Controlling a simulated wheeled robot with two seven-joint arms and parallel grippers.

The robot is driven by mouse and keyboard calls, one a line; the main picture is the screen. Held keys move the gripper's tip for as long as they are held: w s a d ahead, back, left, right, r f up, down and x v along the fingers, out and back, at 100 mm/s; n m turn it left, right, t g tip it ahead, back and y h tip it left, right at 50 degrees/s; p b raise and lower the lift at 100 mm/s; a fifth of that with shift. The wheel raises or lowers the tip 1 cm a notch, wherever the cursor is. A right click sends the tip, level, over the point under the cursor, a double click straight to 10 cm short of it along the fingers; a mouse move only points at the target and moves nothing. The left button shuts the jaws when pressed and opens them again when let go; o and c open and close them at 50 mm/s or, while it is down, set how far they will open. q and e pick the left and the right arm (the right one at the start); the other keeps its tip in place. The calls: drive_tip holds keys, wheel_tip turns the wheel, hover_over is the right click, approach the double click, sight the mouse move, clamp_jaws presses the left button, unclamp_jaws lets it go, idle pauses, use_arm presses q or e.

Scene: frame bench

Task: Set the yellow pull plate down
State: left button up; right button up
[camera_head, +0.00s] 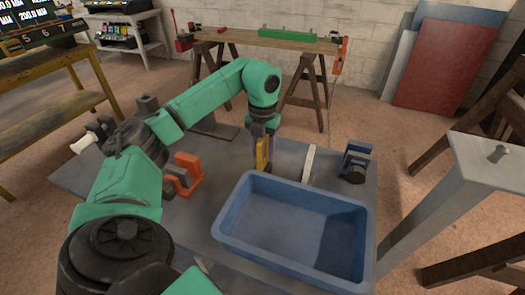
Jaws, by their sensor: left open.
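The yellow pull plate (262,154) stands upright, narrow side toward me, just behind the back left edge of the blue bin. My left gripper (258,150) points down at the plate, its jaws open around or right beside it; I cannot tell whether a finger touches it. The plate's lower end is close to the bench top (225,160), and the bin's rim is near it, so its exact contact is unclear. My right gripper is not in view.
The empty blue bin (232,246) fills the front right of the bench. An orange clamp-like block (187,175) stands at left, a pale strip (308,164) behind the bin, and a dark blue-and-black device (355,162) at right. A grey post (470,165) rises beyond the right edge.

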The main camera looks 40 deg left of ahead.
use_arm(q)
wheel_tip(320, 180, up, 6)
drive_tip(key=shift+w, duration=0.1)
wheel_tip(320, 180, up, 6)
drive_tip(key=p, duration=0.4)
drive_tip(key=shift+r, duration=0.2)
drive_tip(key=shift+f, duration=0.1)
